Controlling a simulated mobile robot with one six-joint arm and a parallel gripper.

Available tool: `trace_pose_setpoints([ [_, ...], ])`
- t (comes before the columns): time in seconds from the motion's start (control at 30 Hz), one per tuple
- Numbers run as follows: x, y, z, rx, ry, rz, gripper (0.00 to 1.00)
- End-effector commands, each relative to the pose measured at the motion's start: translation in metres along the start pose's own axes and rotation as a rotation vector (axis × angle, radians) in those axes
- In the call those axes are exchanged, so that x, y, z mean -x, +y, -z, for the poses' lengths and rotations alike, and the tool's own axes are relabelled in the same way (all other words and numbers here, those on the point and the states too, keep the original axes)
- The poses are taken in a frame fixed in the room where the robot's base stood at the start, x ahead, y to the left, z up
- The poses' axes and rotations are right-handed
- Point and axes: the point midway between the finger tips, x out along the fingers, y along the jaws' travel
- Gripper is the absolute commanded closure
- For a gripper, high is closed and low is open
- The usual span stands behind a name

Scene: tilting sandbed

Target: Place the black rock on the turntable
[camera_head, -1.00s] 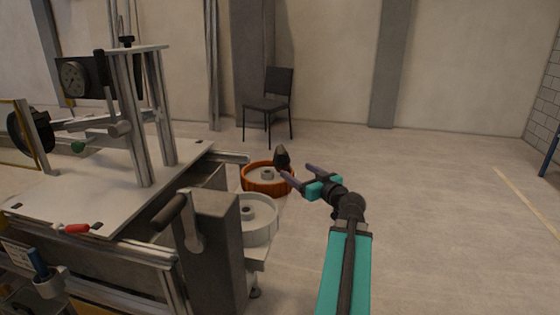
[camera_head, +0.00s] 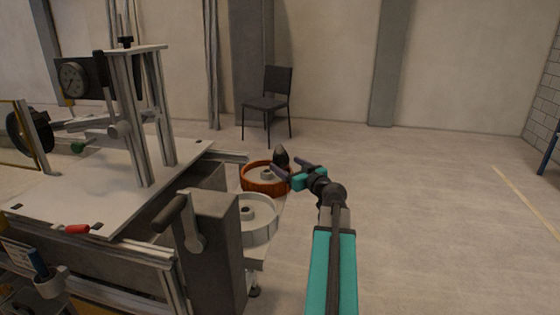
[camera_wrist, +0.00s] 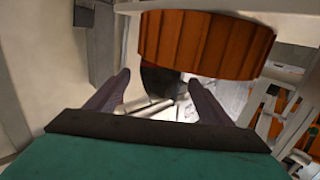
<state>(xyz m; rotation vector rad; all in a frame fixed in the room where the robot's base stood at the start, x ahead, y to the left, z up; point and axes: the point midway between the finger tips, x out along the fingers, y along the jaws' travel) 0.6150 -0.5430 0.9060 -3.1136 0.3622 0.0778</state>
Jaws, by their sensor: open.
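The black rock (camera_head: 281,155) stands upright by the right rim of an orange round drum (camera_head: 254,187) in the head view. In the wrist view the rock (camera_wrist: 160,80) is a dark, partly hidden shape ahead of and between my fingertips, beneath the orange drum (camera_wrist: 205,42). My gripper (camera_head: 286,166) is open, with its fingers pointing at the rock from the right. I cannot tell whether they touch it. A grey-white round drum (camera_head: 262,232) with a central hub sits nearer, beside the bench. The frames do not settle which drum is the turntable.
A large bench (camera_head: 110,185) with a metal frame and dial gauge (camera_head: 72,79) fills the left. A grey lever block (camera_head: 217,240) stands at its near corner. A black chair (camera_head: 267,103) is by the back wall. The floor (camera_head: 430,210) on the right is clear.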

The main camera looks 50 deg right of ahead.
Motion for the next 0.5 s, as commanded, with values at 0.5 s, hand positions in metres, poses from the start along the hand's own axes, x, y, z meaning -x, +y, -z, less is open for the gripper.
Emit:
trace_pose_setpoints([
  [0.5,-0.038,0.003,0.002,0.000,0.000,0.002,0.26],
])
